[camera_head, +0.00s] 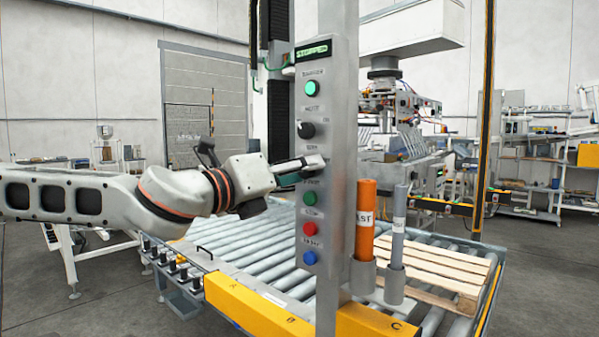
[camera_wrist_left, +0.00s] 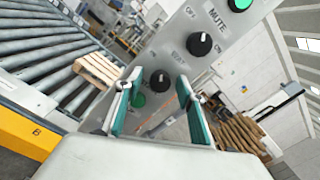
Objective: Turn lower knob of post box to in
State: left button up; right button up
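The post box (camera_head: 327,200) is a grey upright column with a display reading STOPPED, coloured buttons and two black knobs. The upper knob (camera_head: 306,130) shows clear of my gripper, and also in the left wrist view (camera_wrist_left: 200,44). The lower knob (camera_wrist_left: 160,81) is black with a pale mark. It lies between the fingertips of my left gripper (camera_wrist_left: 157,77), with a gap visible on both sides. In the head view my left gripper (camera_head: 312,164) is at the post's face and hides the lower knob. The knob's labelled setting is not readable. My right gripper is out of view.
Below the knobs are a green button (camera_head: 309,198), a red button (camera_head: 309,229) and a blue button (camera_head: 309,258). An orange tube (camera_head: 365,218) and a grey tube (camera_head: 398,226) stand beside the post. A roller conveyor (camera_head: 270,250) with a wooden pallet (camera_head: 445,265) lies behind.

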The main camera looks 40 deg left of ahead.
aim_at(312, 117)
pick_arm(q)
notch_tip(312, 117, up, 10)
dwell(0.7)
dwell(0.5)
